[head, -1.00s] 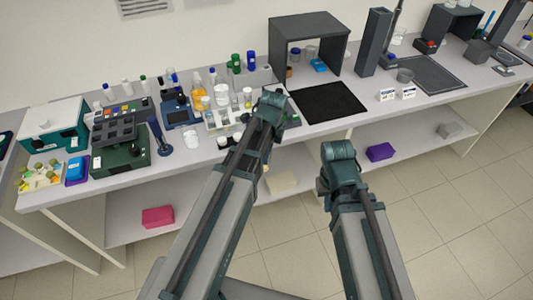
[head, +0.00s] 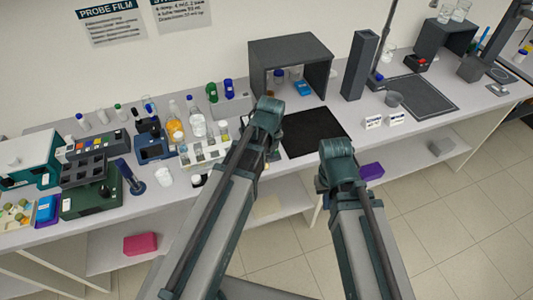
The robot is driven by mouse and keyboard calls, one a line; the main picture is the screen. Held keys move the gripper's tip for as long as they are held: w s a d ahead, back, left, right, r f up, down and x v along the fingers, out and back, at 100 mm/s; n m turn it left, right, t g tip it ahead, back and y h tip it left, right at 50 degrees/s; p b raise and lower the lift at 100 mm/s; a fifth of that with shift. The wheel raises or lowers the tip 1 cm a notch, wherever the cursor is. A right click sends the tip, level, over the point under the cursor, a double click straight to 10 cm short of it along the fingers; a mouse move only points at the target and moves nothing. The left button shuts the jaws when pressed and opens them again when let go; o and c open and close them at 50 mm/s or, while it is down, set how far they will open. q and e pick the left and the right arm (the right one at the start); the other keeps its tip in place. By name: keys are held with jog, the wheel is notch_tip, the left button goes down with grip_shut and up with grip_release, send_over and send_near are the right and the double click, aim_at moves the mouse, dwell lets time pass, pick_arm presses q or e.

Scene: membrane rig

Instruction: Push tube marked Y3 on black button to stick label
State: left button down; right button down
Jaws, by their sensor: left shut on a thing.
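My left arm (head: 225,195) reaches up from the bottom and ends in a dark teal joint in front of the bench. My right arm (head: 350,205) ends lower, at a teal joint before the bench's front edge. The jaws of both arms are hidden behind the arm links, with anything they hold. I cannot make out a tube marked Y3 or a black button.
A black mat (head: 314,135) lies before an open grey box (head: 290,48). Left of my left arm stand bottles, a vial rack (head: 205,157), a blue device (head: 153,147) and a green rig (head: 88,195). White cards (head: 373,123) stand right of the mat.

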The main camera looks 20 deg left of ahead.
pick_arm(q)
jog(key=shift+w, duration=0.45)
pick_arm(e)
jog(key=shift+w+r, duration=0.1)
jog(key=shift+w, duration=0.3)
pick_arm(q)
jog(key=shift+s, duration=0.1)
pick_arm(e)
jog(key=shift+s, duration=0.1)
